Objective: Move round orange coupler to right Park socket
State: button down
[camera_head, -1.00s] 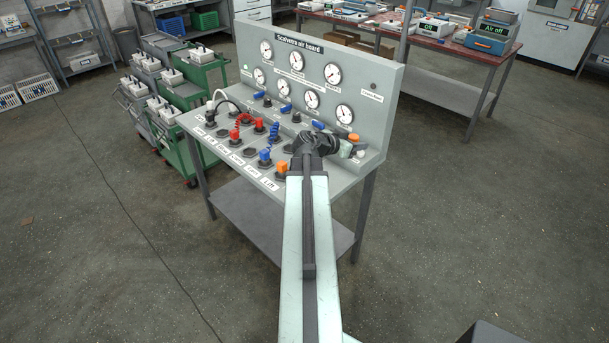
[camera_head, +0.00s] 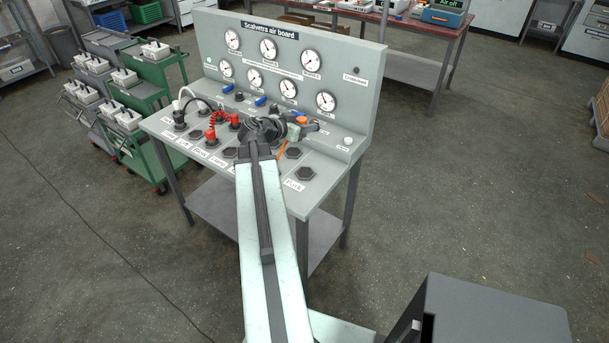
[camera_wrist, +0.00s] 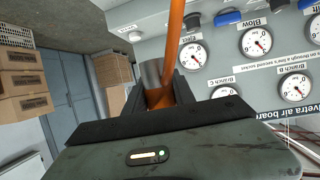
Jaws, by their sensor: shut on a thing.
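The round orange coupler (camera_head: 301,119) is held up above the right part of the bench, in front of the gauge panel. In the wrist view, my gripper (camera_wrist: 160,92) is shut on the orange body (camera_wrist: 158,98), which has a bare metal end (camera_wrist: 152,74). An orange hose (camera_wrist: 176,40) runs up past it; a piece of orange hose (camera_head: 281,150) also shows beside my arm. My gripper (camera_head: 299,129) is above and behind the right Park socket (camera_head: 306,173), a dark hexagonal socket with nothing in it. Its label (camera_head: 294,186) reads Park. My arm hides the bench middle.
Another dark socket (camera_head: 293,153) lies behind the Park one. The upright gauge panel (camera_head: 345,75) is close behind my gripper. A white knob (camera_head: 347,141) is at the right. Floor right of the bench is clear.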

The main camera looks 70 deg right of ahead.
jog(key=m+g+b, duration=0.2)
jog(key=b, duration=0.3)
send_over(309, 171)
notch_tip(309, 171, down, 7)
jog(key=shift+y, duration=0.4)
notch_tip(309, 171, down, 10)
jog(key=b, duration=1)
jog(key=shift+r, duration=0.2)
jog(key=shift+f+b, duration=0.25)
jog(key=shift+b, duration=0.05)
jog(key=c, duration=1)
grip_release()
jog(key=shift+r, duration=0.1)
jog(key=shift+c, duration=0.2)
jog(key=shift+r, duration=0.1)
